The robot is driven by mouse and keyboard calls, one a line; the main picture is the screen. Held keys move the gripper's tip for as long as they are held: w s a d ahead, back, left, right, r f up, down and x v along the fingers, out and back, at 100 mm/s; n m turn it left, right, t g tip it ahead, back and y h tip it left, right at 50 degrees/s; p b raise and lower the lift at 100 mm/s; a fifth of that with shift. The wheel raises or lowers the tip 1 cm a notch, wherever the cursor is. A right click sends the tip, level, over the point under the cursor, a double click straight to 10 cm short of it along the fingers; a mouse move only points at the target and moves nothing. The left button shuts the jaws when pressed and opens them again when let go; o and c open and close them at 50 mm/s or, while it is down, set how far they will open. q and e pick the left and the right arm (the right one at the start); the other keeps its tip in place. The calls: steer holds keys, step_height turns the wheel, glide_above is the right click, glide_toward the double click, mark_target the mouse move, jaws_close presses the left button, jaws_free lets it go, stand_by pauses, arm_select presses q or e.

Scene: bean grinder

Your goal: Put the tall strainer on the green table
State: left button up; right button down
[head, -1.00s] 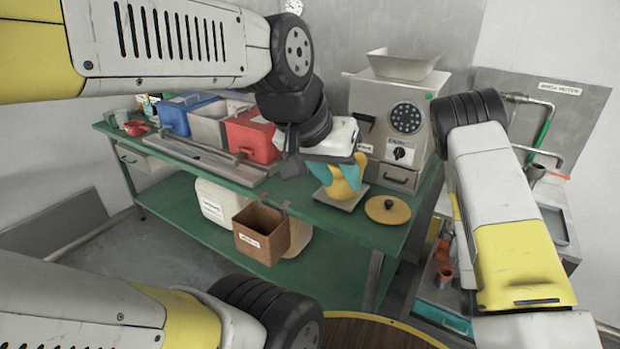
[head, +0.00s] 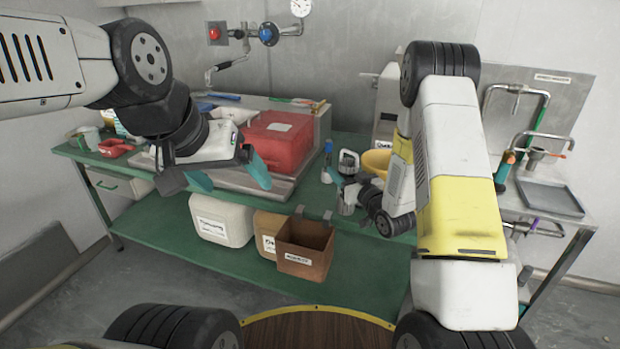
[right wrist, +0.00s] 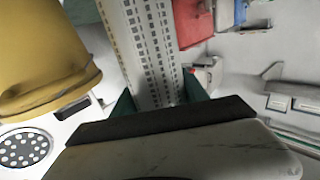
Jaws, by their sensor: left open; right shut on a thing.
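The tall strainer, a grey metal cylinder full of small slots (right wrist: 150,40), stands between the teal fingertips of my right gripper in the right wrist view. In the head view my right gripper (head: 349,186) is shut on it over the right part of the green table (head: 290,205). The strainer's metal top (head: 348,160) shows just above the fingers. Whether its base touches the table cannot be told. My left gripper (head: 232,176) is open and empty over the table's left half, in front of the red box.
A yellow bowl (head: 376,161) is close to the strainer's right, partly behind my right arm. The red box (head: 277,142) stands left of it, with a small bottle (head: 327,163) between. A brown bin (head: 305,250) hangs at the front edge.

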steer(key=w+a+f, duration=0.2)
steer(key=w+a, duration=0.2)
steer(key=w, duration=0.2)
steer(key=w+a+f, duration=0.2)
steer(key=w+a, duration=0.3)
steer(key=w, duration=0.2)
steer(key=shift+a+f, duration=0.15)
steer(key=shift+f, duration=0.3)
steer(key=c, duration=0.6)
jaws_free()
